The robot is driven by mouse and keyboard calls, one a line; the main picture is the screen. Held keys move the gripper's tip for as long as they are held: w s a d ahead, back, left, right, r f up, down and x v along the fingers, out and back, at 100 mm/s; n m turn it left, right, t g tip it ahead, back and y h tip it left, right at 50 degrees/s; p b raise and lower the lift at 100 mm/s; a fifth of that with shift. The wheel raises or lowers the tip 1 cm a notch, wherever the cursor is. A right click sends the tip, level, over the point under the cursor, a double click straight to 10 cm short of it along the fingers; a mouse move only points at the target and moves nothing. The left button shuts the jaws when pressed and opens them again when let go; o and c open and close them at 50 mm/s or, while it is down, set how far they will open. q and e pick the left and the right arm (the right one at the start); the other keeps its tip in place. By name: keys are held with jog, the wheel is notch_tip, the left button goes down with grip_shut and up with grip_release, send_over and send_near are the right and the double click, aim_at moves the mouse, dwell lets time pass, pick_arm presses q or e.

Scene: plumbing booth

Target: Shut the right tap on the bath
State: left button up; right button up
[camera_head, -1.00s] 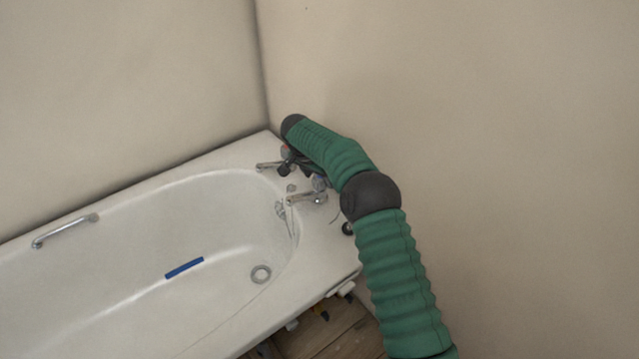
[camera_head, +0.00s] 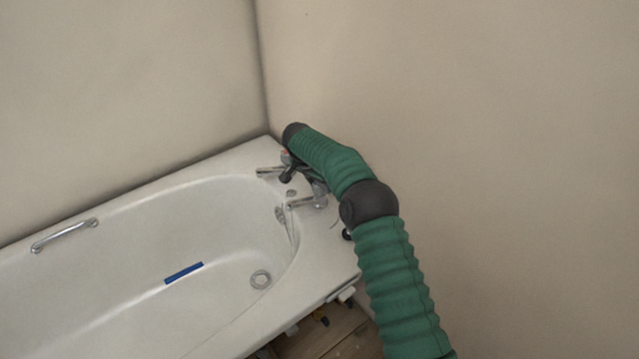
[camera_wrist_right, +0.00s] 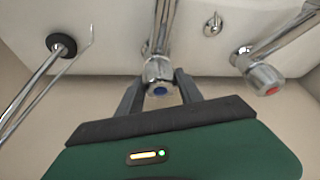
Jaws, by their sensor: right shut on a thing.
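The white bath (camera_head: 130,260) has two chrome taps at its corner end. The right tap (camera_head: 308,201) is the nearer one in the head view; its spout points left over the tub. In the right wrist view this tap's head has a blue cap (camera_wrist_right: 158,89). My right gripper (camera_wrist_right: 158,80) is shut on that tap head, with one dark finger on each side. In the head view my green arm partly hides the gripper and tap head. The left tap (camera_head: 268,171) is red-capped in the wrist view (camera_wrist_right: 266,80) and stands apart from the fingers. My left gripper is out of view.
Plain walls (camera_head: 480,120) rise close behind and right of the taps. A grab handle (camera_head: 64,235) is on the bath's left rim. Wooden boards (camera_head: 335,335) lie below the bath's end.

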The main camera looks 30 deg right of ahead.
jog(key=m+p, duration=0.1)
jog(key=p, duration=0.1)
jog(key=m+g+p, duration=0.1)
jog(key=p, duration=0.2)
jog(key=shift+d+r+m+h, duration=0.1)
jog(key=shift+r+m+h, duration=0.2)
jog(key=shift+r, duration=0.1)
jog(key=shift+d+f+m, duration=0.15)
jog(key=shift+f+m, duration=0.1)
jog(key=shift+m, duration=0.45)
jog(key=shift+a+p, duration=0.2)
jog(key=shift+p, duration=0.1)
jog(key=o, duration=1.4)
jog(key=shift+f+g, duration=0.1)
jog(key=shift+g, duration=0.2)
jog(key=shift+a, duration=0.1)
